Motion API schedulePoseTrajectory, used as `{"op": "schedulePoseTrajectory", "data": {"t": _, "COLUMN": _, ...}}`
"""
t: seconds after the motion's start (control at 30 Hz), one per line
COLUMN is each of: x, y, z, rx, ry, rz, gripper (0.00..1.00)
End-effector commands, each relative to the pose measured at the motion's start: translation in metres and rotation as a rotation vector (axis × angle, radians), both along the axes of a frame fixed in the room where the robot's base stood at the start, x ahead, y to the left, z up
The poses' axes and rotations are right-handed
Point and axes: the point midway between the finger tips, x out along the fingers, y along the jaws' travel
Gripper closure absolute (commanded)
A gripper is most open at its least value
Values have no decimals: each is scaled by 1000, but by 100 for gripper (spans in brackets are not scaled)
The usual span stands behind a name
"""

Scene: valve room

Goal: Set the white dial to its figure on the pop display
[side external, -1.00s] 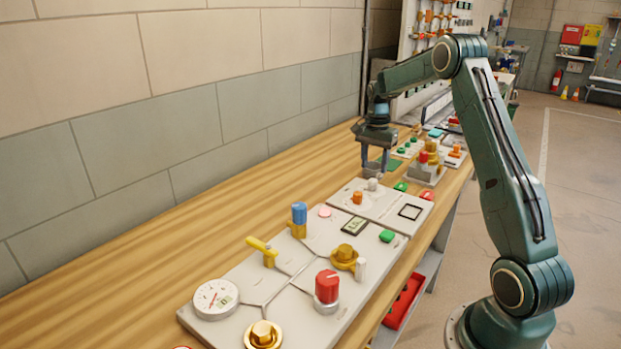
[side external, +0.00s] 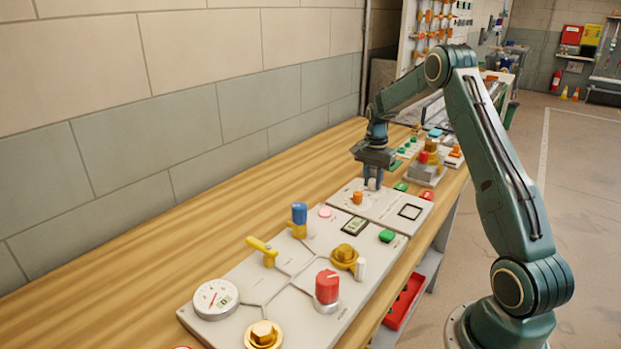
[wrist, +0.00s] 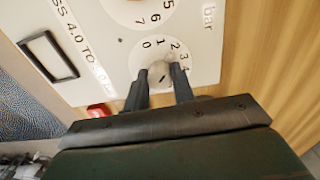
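The white dial (side external: 373,184) is a small knob at the far end of the grey panel in the side external view. In the wrist view, the dial (wrist: 160,73) shows a short dark mark on top, and printed figures 0, 1, 2, 3 and 4 curve around its far side. My gripper (side external: 372,180) is down at the dial; in the wrist view, its fingers (wrist: 160,70) stand on either side and appear closed against it. A small display (side external: 354,226) sits nearer on the panel; its figure is too small to read, and I cannot tell whether it is the pop display.
An orange knob (side external: 357,198) stands close to the dial, with a black square frame (side external: 410,211) to the right. A blue knob (side external: 299,213), yellow lever (side external: 262,247), red knob (side external: 327,287) and gauge (side external: 215,298) are nearer.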

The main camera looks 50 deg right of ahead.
Motion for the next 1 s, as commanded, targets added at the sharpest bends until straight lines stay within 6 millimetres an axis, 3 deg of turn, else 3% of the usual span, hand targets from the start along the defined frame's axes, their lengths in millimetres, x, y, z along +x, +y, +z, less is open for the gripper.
{"op": "schedulePoseTrajectory", "data": {"t": 0.03, "x": 0, "y": 0, "z": 0, "rx": 0, "ry": 1, "rz": -1, "gripper": 88}}
{"op": "schedulePoseTrajectory", "data": {"t": 0.1, "x": 0, "y": 0, "z": 0, "rx": 0, "ry": 1, "rz": -1, "gripper": 98}}
{"op": "schedulePoseTrajectory", "data": {"t": 0.57, "x": 0, "y": 0, "z": 0, "rx": 2, "ry": 1, "rz": 72, "gripper": 98}}
{"op": "schedulePoseTrajectory", "data": {"t": 1.0, "x": 0, "y": 0, "z": 0, "rx": 2, "ry": 0, "rz": 392, "gripper": 98}}
